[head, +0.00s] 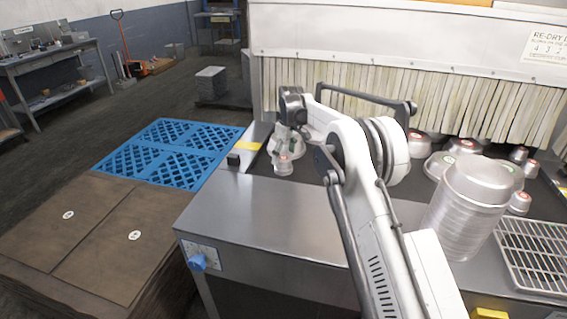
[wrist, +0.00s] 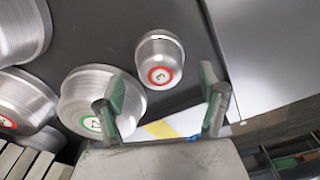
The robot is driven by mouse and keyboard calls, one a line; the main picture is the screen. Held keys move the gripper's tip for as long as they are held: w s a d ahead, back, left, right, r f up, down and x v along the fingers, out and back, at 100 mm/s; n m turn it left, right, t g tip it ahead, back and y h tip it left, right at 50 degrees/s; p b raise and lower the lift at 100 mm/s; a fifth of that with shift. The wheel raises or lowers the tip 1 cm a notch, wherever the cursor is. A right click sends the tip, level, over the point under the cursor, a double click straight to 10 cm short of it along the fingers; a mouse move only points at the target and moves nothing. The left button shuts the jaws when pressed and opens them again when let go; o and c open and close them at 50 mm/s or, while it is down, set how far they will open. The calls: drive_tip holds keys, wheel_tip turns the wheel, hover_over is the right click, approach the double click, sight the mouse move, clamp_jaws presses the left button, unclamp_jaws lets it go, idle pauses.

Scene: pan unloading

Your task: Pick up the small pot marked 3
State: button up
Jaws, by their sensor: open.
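A small shiny metal pot (wrist: 161,48) with a red-ringed label that looks like a 3 shows in the wrist view, just beyond my fingertips and between their lines. In the head view a small pot with a red mark (head: 283,164) sits on the dark belt near its left end, below my gripper (head: 289,138). In the wrist view my gripper (wrist: 163,88) is open, with a green-padded finger on each side and nothing between them. A larger pot with a green-ringed label (wrist: 85,92) stands close behind the left finger, which hides part of it.
More metal pots (wrist: 20,98) stand at left in the wrist view. In the head view several pots and a tall stack (head: 463,215) stand right of my arm, by a wire rack (head: 535,255). A strip curtain (head: 470,95) hangs behind. The steel top (head: 260,215) in front is clear.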

drive_tip(key=shift+a+f, duration=0.15)
drive_tip(key=shift+f, duration=1.15)
drive_tip(key=shift+c, duration=0.5)
drive_tip(key=c, duration=1.1)
drive_tip(key=shift+c, duration=0.2)
drive_tip(key=shift+r, duration=0.15)
